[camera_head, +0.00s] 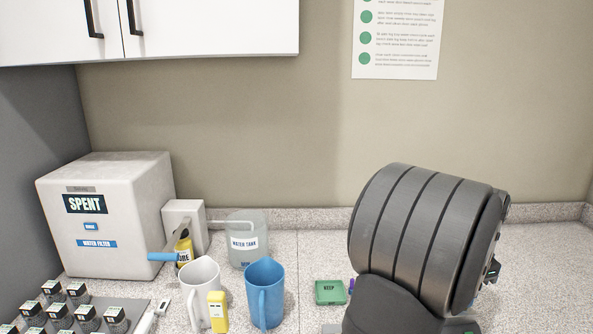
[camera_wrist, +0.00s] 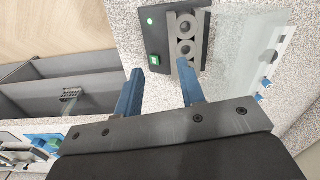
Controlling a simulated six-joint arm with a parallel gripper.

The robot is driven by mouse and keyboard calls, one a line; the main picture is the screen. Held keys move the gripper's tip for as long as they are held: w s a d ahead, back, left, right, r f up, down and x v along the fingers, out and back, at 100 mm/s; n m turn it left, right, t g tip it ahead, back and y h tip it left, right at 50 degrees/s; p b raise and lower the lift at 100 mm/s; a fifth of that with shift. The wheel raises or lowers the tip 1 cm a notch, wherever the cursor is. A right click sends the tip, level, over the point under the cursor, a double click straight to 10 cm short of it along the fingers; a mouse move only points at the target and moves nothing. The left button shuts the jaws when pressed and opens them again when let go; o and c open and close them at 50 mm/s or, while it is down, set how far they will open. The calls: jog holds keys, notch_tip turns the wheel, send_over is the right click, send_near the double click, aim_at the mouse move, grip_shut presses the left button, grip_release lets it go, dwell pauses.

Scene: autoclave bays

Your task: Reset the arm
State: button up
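My gripper (camera_wrist: 160,68) shows in the wrist view with its two blue fingers spread apart and nothing between them. It points down over the speckled counter. Beyond the fingertips is a dark unit (camera_wrist: 155,40) with a green button and a grey block (camera_wrist: 186,38) with round openings. I cannot tell whether the right finger touches the block. In the head view a large dark ribbed part of my arm fills the lower right, and the gripper's fingers cannot be seen there.
The head view shows a white SPENT box (camera_head: 110,215), a water tank (camera_head: 246,240), a white jug (camera_head: 199,290), a blue jug (camera_head: 265,292), a yellow bottle (camera_head: 217,312), a green box (camera_head: 329,292) and several small dark-labelled items (camera_head: 87,318). The wrist view shows a clear panel (camera_wrist: 250,50) and grey compartments (camera_wrist: 65,95).

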jog(key=shift+w+a+f, duration=0.2)
jog(key=shift+w+f, duration=0.15)
jog(key=shift+w, duration=0.2)
jog(key=shift+w+a+f, duration=0.2)
jog(key=shift+w+f, duration=0.1)
jog(key=shift+w, duration=0.2)
